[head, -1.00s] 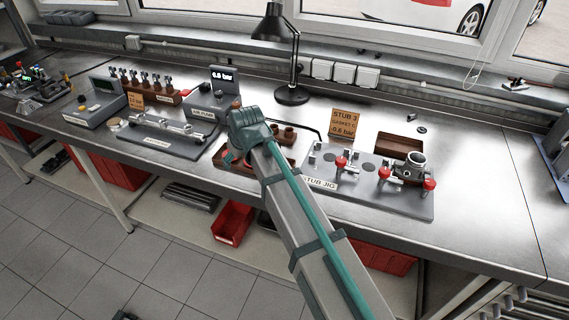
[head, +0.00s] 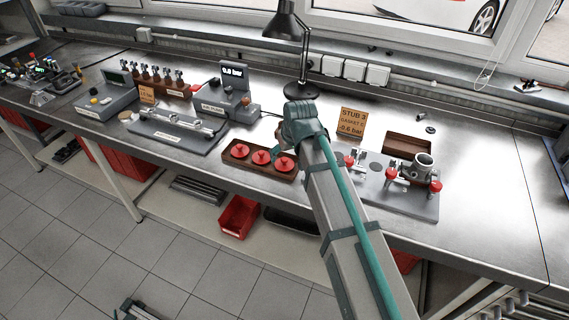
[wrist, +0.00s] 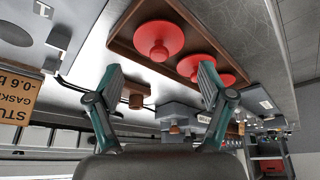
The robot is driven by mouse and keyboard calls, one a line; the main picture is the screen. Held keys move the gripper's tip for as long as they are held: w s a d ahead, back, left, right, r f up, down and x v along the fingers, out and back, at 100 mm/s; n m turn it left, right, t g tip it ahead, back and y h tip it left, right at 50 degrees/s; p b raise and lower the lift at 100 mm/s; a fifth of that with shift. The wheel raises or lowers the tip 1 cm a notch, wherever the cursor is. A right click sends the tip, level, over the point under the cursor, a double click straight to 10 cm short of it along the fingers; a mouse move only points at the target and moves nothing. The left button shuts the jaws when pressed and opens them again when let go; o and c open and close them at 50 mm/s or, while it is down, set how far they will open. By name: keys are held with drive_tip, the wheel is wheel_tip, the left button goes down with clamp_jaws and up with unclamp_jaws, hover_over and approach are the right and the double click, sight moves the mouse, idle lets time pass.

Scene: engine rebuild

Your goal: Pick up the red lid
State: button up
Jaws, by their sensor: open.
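Three red lids with raised centre knobs sit in a row in a brown tray (head: 236,163) near the bench's front edge: a left lid (head: 240,150), a middle lid (head: 261,157) and a right lid (head: 284,163). In the wrist view the nearest lid (wrist: 158,38) looks largest, with the other two beyond it. My gripper (wrist: 160,78) is open, its two teal fingers spread wide with nothing between them. In the head view it is mostly hidden by my wrist, just right of and behind the tray, with one finger showing near the right lid.
Right of my arm stands the stub jig (head: 406,205) with red-knobbed clamps and a metal stub (head: 423,163). An orange card (head: 352,123) and a desk lamp (head: 292,90) stand behind. A grey fixture (head: 178,138) lies left of the tray. Bare bench lies at far right.

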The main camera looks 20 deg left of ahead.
sight(285, 160)
drive_tip(key=shift+p+x, duration=1)
drive_tip(key=shift+x, duration=1.5)
drive_tip(key=shift+s+d+f, duration=0.1)
drive_tip(key=shift+d, duration=0.1)
drive_tip(key=c, duration=0.6)
